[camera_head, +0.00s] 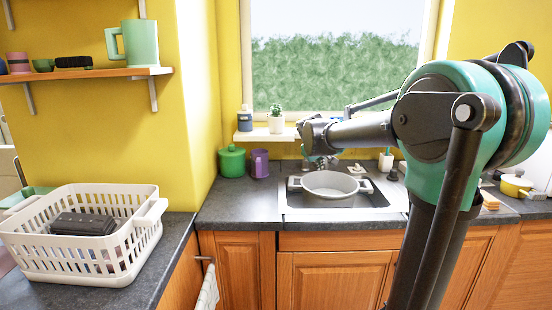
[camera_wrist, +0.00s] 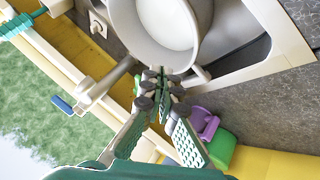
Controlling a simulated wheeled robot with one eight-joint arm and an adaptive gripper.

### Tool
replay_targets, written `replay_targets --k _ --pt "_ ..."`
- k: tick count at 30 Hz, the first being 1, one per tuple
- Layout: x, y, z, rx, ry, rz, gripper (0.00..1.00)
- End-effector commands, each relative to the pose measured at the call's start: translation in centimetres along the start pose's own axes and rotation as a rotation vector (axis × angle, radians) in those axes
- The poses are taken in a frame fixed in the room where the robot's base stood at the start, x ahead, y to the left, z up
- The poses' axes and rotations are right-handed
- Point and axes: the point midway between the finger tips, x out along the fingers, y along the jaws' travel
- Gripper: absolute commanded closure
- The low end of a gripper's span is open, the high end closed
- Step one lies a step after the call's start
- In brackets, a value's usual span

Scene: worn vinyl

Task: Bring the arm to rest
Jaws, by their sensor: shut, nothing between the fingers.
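My arm reaches from the right toward the window in the head view. My gripper (camera_head: 322,160) hangs above the back edge of the sink, behind the grey pot (camera_head: 330,186). In the wrist view my gripper (camera_wrist: 160,78) is shut, with its fingertips together and nothing between them. The pot (camera_wrist: 195,55) is close to the fingertips in that view. I cannot tell whether they touch it. The pot stands in the sink (camera_head: 376,200).
A green canister (camera_head: 232,162) and a purple mug (camera_head: 260,163) stand left of the sink. A small plant (camera_head: 276,122) is on the windowsill. A white basket (camera_head: 130,250) sits on the left counter, and a shelf (camera_head: 120,73) holds a green pitcher (camera_head: 141,43).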

Motion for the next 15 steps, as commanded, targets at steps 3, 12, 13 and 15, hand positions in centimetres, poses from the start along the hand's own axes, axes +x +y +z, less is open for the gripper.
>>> replay_targets --k 3,12,13,15 --pt "0.0 -0.3 1.5 0.018 -0.011 -0.010 1.00" --pt "0.1 -2.3 8.6 0.100 -0.068 -0.058 1.00" --pt "0.0 -2.6 9.6 0.112 -0.076 -0.065 1.00" --pt "-0.1 -3.5 12.3 0.144 -0.096 -0.084 1.00"
